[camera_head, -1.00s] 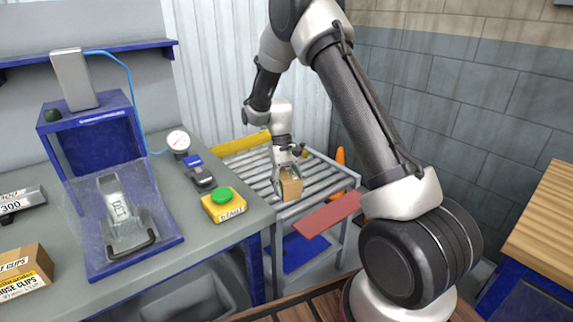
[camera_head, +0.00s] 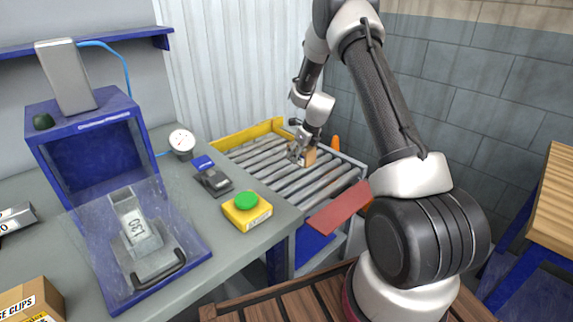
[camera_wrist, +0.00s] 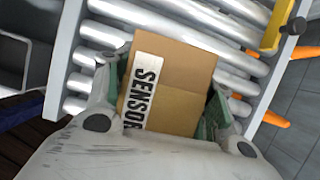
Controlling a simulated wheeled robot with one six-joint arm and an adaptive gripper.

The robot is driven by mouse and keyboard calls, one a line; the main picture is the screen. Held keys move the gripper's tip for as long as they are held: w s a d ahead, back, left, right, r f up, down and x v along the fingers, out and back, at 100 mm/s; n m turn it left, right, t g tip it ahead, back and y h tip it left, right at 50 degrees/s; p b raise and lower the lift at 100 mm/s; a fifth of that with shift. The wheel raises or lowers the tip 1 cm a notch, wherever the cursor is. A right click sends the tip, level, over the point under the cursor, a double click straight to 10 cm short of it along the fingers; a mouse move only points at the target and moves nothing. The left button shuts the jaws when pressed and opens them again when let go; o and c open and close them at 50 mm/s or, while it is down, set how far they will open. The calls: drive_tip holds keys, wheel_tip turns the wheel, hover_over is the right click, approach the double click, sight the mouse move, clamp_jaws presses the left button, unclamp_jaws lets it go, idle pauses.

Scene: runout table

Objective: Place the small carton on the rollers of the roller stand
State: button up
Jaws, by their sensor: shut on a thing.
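The small carton (camera_wrist: 180,85) is brown with a white label reading "SENSOR". My gripper (camera_wrist: 168,125) is shut on it, with a finger on each side. In the head view the carton (camera_head: 309,157) is in my gripper (camera_head: 301,152) over the roller stand (camera_head: 262,127), toward its right side. The stand's grey rollers (camera_head: 291,176) run beneath it; they also show behind the carton in the wrist view (camera_wrist: 170,22). I cannot tell whether the carton's underside touches the rollers.
The stand has a yellow rail at the back and a red flap (camera_head: 338,208) at the front. Orange pieces (camera_wrist: 273,119) stick out beside it. The grey workbench (camera_head: 225,245) at left holds a green-topped yellow box (camera_head: 246,210) and a blue fixture. Rollers left of the carton are clear.

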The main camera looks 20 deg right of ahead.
sight(296, 178)
drive_tip(key=shift+w+d+f+m, duration=0.1)
drive_tip(key=shift+d+f+m, duration=0.1)
drive_tip(key=shift+m, duration=0.1)
wheel_tip(296, 178, down, 10)
drive_tip(key=shift+r, duration=0.2)
drive_tip(key=shift+f, duration=0.1)
drive_tip(key=o, duration=1.1)
drive_tip(key=shift+o, duration=0.2)
